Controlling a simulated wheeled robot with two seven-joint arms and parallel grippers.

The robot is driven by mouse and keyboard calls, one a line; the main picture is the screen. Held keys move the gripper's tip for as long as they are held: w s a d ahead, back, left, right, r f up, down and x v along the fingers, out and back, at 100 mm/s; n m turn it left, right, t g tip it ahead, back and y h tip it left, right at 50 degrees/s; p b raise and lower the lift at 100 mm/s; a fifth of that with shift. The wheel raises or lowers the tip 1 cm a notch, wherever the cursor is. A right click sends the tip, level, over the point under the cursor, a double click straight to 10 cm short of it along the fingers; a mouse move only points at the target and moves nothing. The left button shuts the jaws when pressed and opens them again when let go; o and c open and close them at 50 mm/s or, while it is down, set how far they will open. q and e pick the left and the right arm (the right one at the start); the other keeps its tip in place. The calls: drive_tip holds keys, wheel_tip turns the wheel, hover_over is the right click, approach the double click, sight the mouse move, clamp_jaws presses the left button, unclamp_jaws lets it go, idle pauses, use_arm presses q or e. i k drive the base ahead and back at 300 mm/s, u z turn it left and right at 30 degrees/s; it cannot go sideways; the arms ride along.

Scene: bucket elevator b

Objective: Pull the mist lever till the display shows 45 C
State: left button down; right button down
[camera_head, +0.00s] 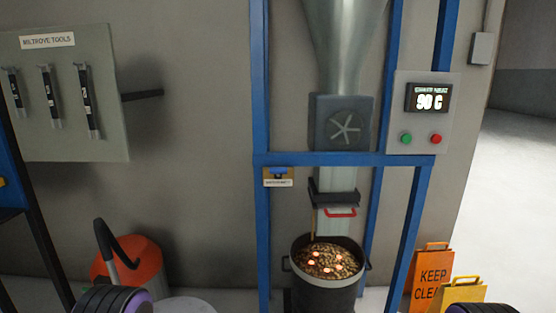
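The display (429,98) on the grey control box at the right reads 90 C. A small blue lever or handle (278,171) sits on the left blue post, above a white label (278,183) too small to read surely; it may be the mist lever. A red handle (340,212) is at the chute outlet. Below it, a dark bucket (325,293) holds brown pellets (330,257) with several glowing orange spots. Only dark, purple-ringed parts of my arms show at the bottom edge. Neither gripper is in view.
A green button (406,138) and a red button (436,139) are below the display. The blue frame (262,120) surrounds the chute. A tool board (70,130) hangs left.

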sight(278, 171)
drive_tip(key=z, duration=0.45)
drive_tip(key=k, duration=0.55)
drive_tip(key=z, duration=0.8)
drive_tip(key=i, duration=0.9)
drive_tip(key=u, duration=0.95)
drive_tip(key=i, duration=0.45)
drive_tip(key=u, duration=0.5)
